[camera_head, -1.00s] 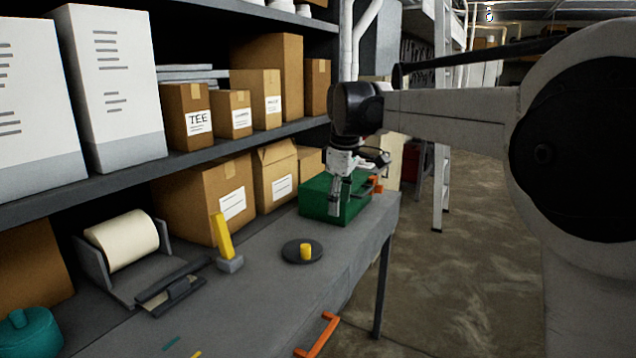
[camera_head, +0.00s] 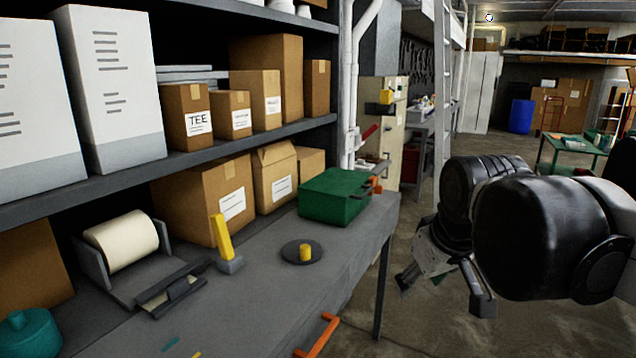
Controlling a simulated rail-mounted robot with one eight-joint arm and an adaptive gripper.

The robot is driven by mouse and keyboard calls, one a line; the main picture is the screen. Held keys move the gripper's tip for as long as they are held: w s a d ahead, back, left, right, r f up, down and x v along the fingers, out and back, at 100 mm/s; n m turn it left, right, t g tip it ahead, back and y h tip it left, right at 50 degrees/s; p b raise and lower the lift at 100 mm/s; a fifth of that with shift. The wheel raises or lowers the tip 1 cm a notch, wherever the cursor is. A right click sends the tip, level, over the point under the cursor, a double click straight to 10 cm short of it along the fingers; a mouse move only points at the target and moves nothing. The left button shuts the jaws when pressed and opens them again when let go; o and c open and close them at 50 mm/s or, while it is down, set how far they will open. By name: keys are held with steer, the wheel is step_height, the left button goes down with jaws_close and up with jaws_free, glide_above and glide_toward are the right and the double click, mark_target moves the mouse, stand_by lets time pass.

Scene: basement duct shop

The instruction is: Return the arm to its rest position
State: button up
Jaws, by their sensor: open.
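My arm is folded at the right of the picture, with its black joints over the floor. My gripper (camera_head: 444,290) hangs low at the right of the workbench, past the bench's end. Its two fingers are spread wide apart, and nothing shows between them. It is clear of the bench and touches nothing that I can see.
The grey workbench (camera_head: 262,297) at the left carries a green case (camera_head: 335,197), a dark disc with a yellow knob (camera_head: 305,252), a paper roll (camera_head: 122,240) and cardboard boxes (camera_head: 203,195). A white ladder (camera_head: 447,110) stands behind my arm. Bare floor lies right of the bench.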

steer(key=s+d+f+m+t, duration=0.1)
steer(key=s+d+f+m, duration=0.1)
steer(key=s+f, duration=0.6)
steer(key=s+m, duration=0.1)
steer(key=s, duration=0.1)
steer(key=shift+s+d+f+m+t, duration=0.3)
steer(key=shift+d+m, duration=0.1)
